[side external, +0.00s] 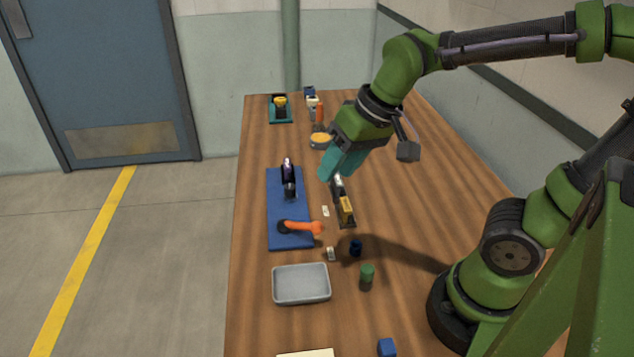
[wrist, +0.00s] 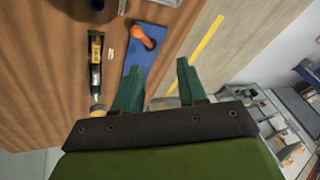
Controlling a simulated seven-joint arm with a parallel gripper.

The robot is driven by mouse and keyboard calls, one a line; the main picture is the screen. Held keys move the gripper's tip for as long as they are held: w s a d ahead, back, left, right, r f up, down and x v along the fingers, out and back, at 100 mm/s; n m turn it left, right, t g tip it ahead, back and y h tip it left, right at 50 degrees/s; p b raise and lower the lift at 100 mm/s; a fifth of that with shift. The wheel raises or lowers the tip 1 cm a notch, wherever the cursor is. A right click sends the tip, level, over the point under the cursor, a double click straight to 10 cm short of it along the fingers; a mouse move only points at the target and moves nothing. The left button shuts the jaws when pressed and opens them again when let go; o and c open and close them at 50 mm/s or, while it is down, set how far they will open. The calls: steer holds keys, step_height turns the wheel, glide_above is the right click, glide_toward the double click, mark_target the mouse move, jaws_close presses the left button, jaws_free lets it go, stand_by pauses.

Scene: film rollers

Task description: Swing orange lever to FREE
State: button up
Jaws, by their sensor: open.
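The orange lever (side external: 302,227) sits at the near end of a blue base plate (side external: 275,210). Its dark round pivot is on the plate, and its arm points right, past the plate's right edge. In the wrist view the lever (wrist: 148,42) shows beyond my fingers. Two small white labels lie right of the plate, one farther (side external: 326,211) and one nearer (side external: 331,253); their text is too small to read. My gripper (side external: 332,171) is open and empty, raised above the table, farther back than the lever and apart from it. Its fingertips (wrist: 160,67) show spread.
A purple-and-black roller part (side external: 288,178) stands on the plate's far half. A black-and-yellow device (side external: 346,208) stands right of the plate. A grey tray (side external: 301,284), a green cylinder (side external: 367,278) and a dark blue piece (side external: 355,247) are nearer. A yellow-topped round container (side external: 320,140) stands behind.

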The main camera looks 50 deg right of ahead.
mark_target(307, 224)
steer(key=shift+w+a+f+n+g+h, duration=0.65)
steer(key=shift+w+f+n+g+h, duration=0.55)
steer(key=shift+w+g, duration=1.65)
steer(key=shift+w+a+f+n+g+h, duration=0.6)
steer(key=shift+w+f+n+g+h, duration=0.65)
steer(key=shift+w, duration=2.8)
steer(key=shift+m+g, duration=0.25)
steer(key=shift+g, duration=0.05)
steer(key=x, duration=1.6)
steer(key=shift+f, duration=0.4)
steer(key=shift+s, duration=0.1)
jaws_close()
